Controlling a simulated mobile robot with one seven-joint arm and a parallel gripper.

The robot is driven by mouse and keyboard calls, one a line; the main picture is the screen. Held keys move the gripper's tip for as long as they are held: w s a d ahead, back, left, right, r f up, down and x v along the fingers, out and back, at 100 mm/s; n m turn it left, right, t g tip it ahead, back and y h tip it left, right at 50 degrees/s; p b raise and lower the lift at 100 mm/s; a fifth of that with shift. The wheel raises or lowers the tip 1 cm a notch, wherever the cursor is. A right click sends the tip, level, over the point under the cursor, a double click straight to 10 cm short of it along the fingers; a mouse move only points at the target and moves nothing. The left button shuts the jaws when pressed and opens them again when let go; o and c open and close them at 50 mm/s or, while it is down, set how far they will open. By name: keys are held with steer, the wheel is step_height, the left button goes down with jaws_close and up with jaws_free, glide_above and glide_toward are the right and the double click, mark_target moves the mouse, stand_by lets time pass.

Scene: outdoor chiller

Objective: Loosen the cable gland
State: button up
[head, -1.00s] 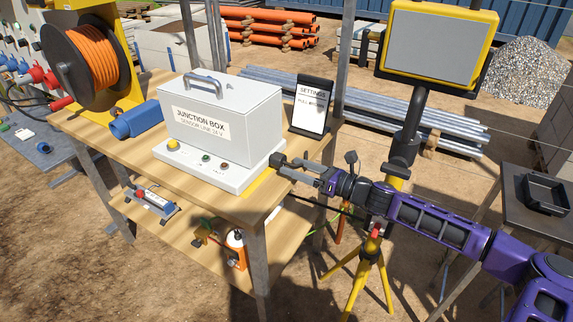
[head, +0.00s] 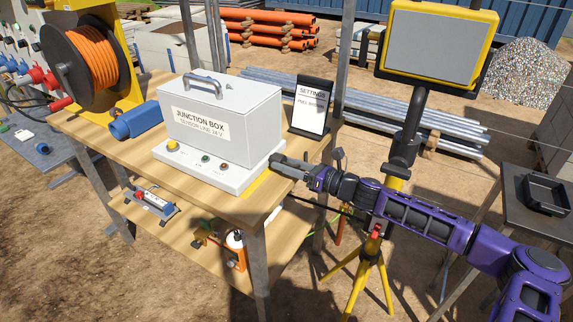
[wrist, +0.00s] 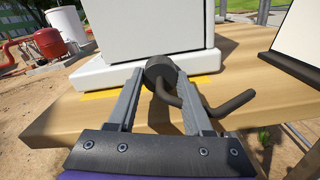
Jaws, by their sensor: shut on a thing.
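The junction box (head: 225,120) is a light grey box with a handle on a pale base on the wooden bench. The cable gland (wrist: 160,69) is a dark round fitting at the base's side. A dark cable (wrist: 215,105) comes out of it and bends to the right over the bench. My gripper (wrist: 159,78) has one grey finger on each side of the gland and is shut on it. In the head view my gripper (head: 283,162) reaches the base's right side from the right, and its fingers largely hide the gland.
A settings tablet (head: 310,105) stands on the bench behind the gripper. A blue cylinder (head: 135,119) and a cable reel (head: 88,60) are at the left. A yellow tripod (head: 367,270) stands below my arm. A lower shelf (head: 185,235) holds small tools.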

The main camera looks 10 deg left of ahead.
jaws_close()
steer(key=n+b, duration=0.1)
steer(key=n, duration=0.3)
steer(key=shift+f, duration=0.1)
steer(key=shift+n+b, duration=0.3)
steer(key=shift+n, duration=1.5)
steer(key=o, duration=1.3)
jaws_free()
steer(key=shift+c, duration=0.2)
steer(key=shift+d, duration=0.1)
steer(key=p+v, duration=0.1)
steer(key=v, duration=1.6)
steer(key=shift+s, duration=0.15)
